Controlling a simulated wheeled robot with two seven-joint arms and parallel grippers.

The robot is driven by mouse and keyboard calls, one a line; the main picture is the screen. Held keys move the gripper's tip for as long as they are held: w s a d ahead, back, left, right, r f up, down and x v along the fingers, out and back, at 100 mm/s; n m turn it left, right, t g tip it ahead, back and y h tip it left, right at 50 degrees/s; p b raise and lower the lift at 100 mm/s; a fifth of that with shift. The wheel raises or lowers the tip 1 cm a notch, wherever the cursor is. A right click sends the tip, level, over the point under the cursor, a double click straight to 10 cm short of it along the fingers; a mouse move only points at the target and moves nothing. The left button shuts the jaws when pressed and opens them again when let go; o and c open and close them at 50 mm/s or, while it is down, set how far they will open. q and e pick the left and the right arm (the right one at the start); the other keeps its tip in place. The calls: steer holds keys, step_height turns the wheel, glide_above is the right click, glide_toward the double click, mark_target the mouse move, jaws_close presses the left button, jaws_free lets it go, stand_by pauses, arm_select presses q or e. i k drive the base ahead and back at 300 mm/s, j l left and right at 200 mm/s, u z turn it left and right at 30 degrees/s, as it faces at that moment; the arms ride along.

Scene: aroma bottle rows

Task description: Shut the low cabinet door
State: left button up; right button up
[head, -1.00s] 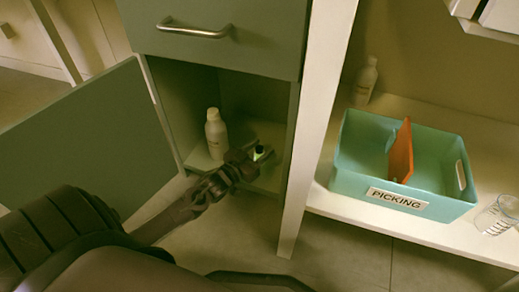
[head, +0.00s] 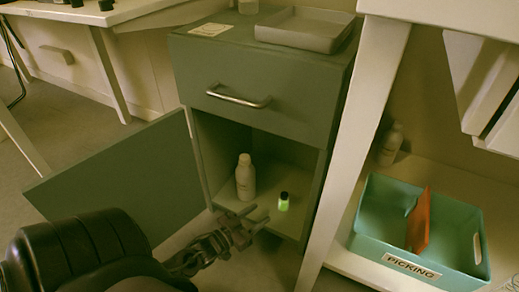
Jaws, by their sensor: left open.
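The low cabinet (head: 262,82) is grey-green, with a drawer with a metal handle (head: 238,97) above an open compartment. Its door (head: 122,183) hangs wide open, swung out to the left. Inside the compartment stand a white bottle (head: 245,178) and a small green bottle with a black cap (head: 283,202). My left gripper (head: 256,219) is open and empty, just in front of the compartment's lower opening, to the right of the door and apart from the small bottle. My right gripper is not in view.
A teal bin labelled PICKING (head: 456,280) with an orange divider (head: 418,222) sits on a low shelf at right. A white post (head: 356,130) stands beside the cabinet. A grey tray (head: 305,28) lies on the cabinet top. Another bottle (head: 391,145) stands behind the bin.

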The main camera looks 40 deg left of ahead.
mark_target(150, 173)
steer(key=k+j, duration=0.1)
steer(key=k, duration=0.4)
steer(key=k+j, duration=0.15)
steer(key=k, duration=0.3)
steer(key=k+j, duration=0.1)
steer(key=k, duration=0.4)
